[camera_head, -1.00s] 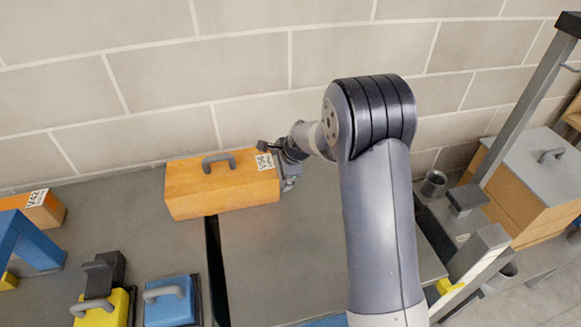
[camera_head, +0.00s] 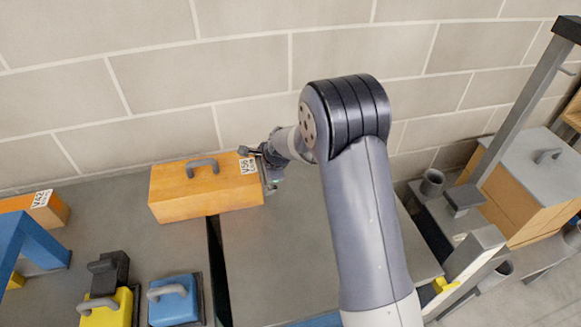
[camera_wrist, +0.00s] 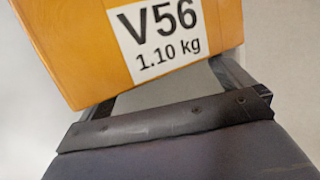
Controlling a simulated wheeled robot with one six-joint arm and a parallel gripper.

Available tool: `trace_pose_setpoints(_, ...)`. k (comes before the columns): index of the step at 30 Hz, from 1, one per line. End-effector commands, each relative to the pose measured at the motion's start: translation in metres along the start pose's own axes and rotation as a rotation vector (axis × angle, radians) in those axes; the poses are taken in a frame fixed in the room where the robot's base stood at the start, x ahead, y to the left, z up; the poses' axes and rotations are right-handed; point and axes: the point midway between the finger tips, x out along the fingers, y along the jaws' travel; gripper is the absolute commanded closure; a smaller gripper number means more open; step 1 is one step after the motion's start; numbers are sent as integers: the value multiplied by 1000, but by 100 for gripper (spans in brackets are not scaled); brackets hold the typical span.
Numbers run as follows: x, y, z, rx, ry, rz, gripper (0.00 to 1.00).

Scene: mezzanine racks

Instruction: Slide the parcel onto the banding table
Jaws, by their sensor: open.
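The parcel, an orange box (camera_head: 180,202) with a grey handle on top and a V56 label at its right end, lies across the dark gap between two grey tabletops. Its left part is over the left tabletop (camera_head: 105,215) and its right part over the right tabletop (camera_head: 280,255). No marking shows which one is the banding table. My gripper (camera_head: 268,172) is open at the parcel's right end face, with nothing gripped between its fingers. In the wrist view, the parcel's labelled face (camera_wrist: 100,40), reading V56 and 1.10 kg, is close in front. Whether they touch is unclear.
A second orange box (camera_head: 55,212), a blue frame (camera_head: 32,240), a yellow handled block (camera_head: 105,315) and a blue handled block (camera_head: 173,300) stand on the left tabletop. A block wall runs behind. A grey post (camera_head: 520,95) and a large lidded box (camera_head: 525,180) are at right.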

Motion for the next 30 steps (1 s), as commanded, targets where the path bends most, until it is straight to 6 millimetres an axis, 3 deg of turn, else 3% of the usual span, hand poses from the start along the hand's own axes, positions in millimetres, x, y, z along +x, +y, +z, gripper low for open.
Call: trace_pose_setpoints(30, 10, -1, 51, -2, -1, 0, 0)
